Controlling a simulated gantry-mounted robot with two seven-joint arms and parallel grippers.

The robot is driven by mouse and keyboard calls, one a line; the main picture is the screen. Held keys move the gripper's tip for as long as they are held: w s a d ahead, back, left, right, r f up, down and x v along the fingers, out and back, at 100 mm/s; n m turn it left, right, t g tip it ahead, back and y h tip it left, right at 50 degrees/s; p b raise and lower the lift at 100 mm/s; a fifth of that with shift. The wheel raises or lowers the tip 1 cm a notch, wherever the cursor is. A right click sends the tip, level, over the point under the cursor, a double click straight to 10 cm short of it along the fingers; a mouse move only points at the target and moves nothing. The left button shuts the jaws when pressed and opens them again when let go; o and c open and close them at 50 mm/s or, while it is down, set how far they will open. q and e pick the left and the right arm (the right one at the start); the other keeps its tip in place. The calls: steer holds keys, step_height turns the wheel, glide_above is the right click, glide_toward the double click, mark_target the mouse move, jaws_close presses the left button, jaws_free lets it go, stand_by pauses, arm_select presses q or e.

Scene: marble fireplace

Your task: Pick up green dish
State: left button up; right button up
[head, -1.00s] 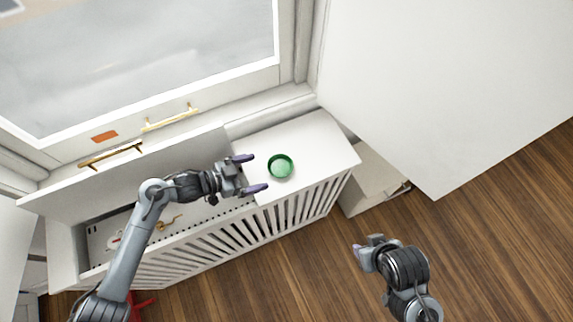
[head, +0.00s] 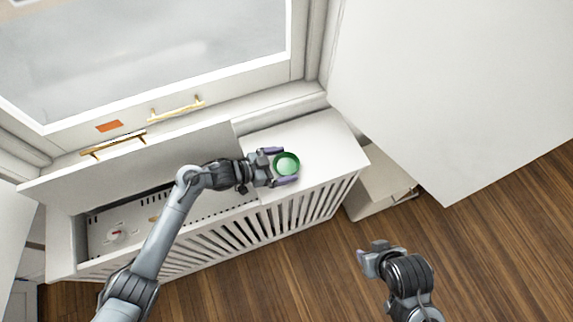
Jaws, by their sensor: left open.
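The green dish (head: 287,163) is a small round bowl with a darker green rim and a pale green inside. It sits on the white top of the slatted cabinet below the window. My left gripper (head: 284,166) is open, with one purple-tipped finger on the far side of the dish and one on the near side. Whether the fingers touch the dish I cannot tell. My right gripper (head: 362,258) is over the wooden floor at the lower right, away from the dish; its jaw opening is not clear.
The white cabinet top (head: 335,150) is clear to the right of the dish. A raised lid (head: 130,163) stands left of it, above an open compartment. Brass handles (head: 177,108) are on the window frame. A large white panel (head: 450,90) fills the upper right.

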arm_select(q)
steer(key=c, duration=0.9)
